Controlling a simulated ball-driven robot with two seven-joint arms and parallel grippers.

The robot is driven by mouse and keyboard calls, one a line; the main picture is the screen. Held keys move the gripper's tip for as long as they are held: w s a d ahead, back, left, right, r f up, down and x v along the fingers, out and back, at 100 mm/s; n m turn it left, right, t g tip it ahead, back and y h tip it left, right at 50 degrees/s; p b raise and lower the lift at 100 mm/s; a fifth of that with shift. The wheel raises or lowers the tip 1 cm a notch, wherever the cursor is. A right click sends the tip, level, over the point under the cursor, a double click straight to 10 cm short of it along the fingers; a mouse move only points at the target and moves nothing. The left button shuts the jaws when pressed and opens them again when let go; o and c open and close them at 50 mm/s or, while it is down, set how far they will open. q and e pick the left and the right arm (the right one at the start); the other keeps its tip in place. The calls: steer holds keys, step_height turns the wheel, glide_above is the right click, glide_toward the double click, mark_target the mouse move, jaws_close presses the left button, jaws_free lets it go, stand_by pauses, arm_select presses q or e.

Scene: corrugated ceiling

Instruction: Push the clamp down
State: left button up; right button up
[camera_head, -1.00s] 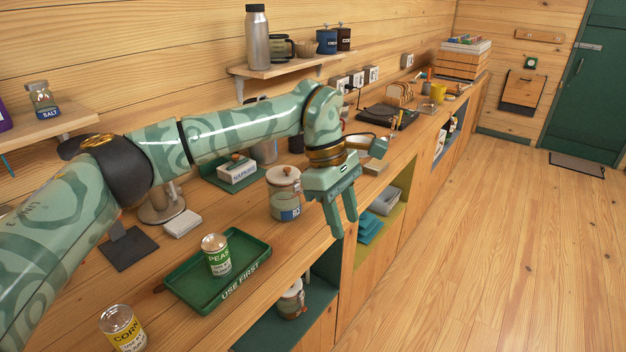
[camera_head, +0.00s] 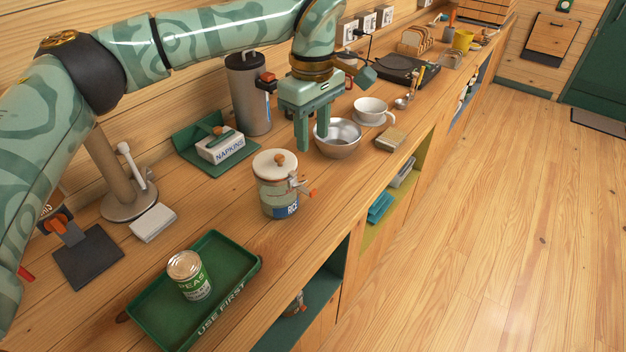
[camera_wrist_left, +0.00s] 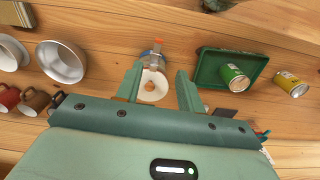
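The clamp (camera_head: 300,185) is a metal latch with an orange tip on the right side of the rice jar (camera_head: 278,195). It sticks out from the jar's side below the pale lid. In the left wrist view the jar (camera_wrist_left: 153,84) shows from above between my fingers, with orange parts at its far edge. My left gripper (camera_head: 309,135) is open and empty, pointing down above and beyond the jar, apart from the clamp. Its fingers also show spread in the left wrist view (camera_wrist_left: 158,85). My right gripper is not in view.
A green tray (camera_head: 237,300) with a peas can (camera_head: 189,275) stands in front of the jar. A metal bowl (camera_head: 338,140) and white cup (camera_head: 370,111) lie beyond it. Bare counter surrounds the jar.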

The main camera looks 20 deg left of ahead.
mark_target(313, 191)
arm_select(q)
steer(key=f+b, duration=0.1)
steer(key=f, duration=1.2)
steer(key=shift+w+f+b, duration=0.2)
steer(key=shift+f+b, duration=0.15)
steer(key=shift+f, duration=0.05)
jaws_close()
